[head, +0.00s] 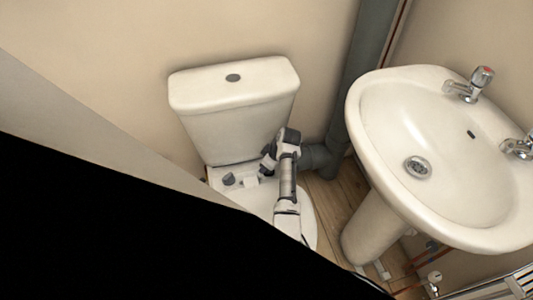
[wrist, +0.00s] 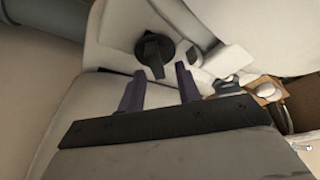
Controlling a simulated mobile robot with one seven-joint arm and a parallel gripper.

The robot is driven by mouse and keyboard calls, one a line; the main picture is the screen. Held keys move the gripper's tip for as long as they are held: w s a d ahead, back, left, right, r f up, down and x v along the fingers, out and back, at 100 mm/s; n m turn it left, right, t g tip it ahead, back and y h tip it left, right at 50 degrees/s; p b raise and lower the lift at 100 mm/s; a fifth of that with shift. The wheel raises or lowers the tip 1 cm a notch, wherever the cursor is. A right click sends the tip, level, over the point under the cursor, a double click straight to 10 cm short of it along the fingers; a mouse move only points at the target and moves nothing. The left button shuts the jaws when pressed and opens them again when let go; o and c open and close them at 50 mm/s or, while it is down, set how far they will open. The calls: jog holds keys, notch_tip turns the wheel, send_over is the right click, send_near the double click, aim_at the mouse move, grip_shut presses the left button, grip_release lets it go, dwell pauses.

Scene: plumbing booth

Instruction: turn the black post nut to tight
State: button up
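The black post nut (wrist: 154,48) shows in the wrist view as a round black disc with a raised wing, on the white toilet ledge. Its wing points down the picture, toward the space between my fingers. My gripper (wrist: 160,69) is open, with its two dark purple fingers apart and empty. The fingertips are just short of the nut or beside the wing's end; contact cannot be told. In the head view my gripper (head: 264,169) is over the ledge behind the toilet seat, beside a dark grey nut-like piece (head: 229,179). I cannot tell whether that is the same nut.
The cistern (head: 235,105) rises behind the ledge. A small white block (head: 251,182) sits on the ledge. A grey pipe (head: 350,85) stands right of the cistern, and the sink (head: 440,155) is further right. A pale wall panel and black area cover the lower left.

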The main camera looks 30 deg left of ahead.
grip_shut()
dwell(0.5)
jog(key=m+t+p, duration=0.1)
jog(key=m+p, duration=0.1)
jog(key=m, duration=0.1)
jog(key=shift+w+m+t+p, duration=0.1)
jog(key=shift+m+t+p, duration=0.2)
jog(key=shift+p, duration=0.05)
jog(key=m+t+p, duration=0.1)
jog(key=m+p, duration=0.1)
jog(key=m, duration=0.1)
jog(key=shift+w+m+h, duration=0.15)
jog(key=shift+m+h, duration=0.15)
jog(key=shift+h, duration=0.1)
jog(key=m, duration=0.2)
jog(key=m+t+h+p, duration=0.1)
jog(key=m, duration=0.2)
jog(key=shift+w+d+f+t, duration=0.1)
jog(key=shift+d+t, duration=0.1)
jog(key=shift+t, duration=0.1)
jog(key=m+h, duration=0.1)
jog(key=m, duration=0.1)
jog(key=m+h, duration=0.1)
jog(key=m, duration=0.2)
jog(key=shift+d+m+t, duration=0.15)
jog(key=shift+m+t, duration=0.15)
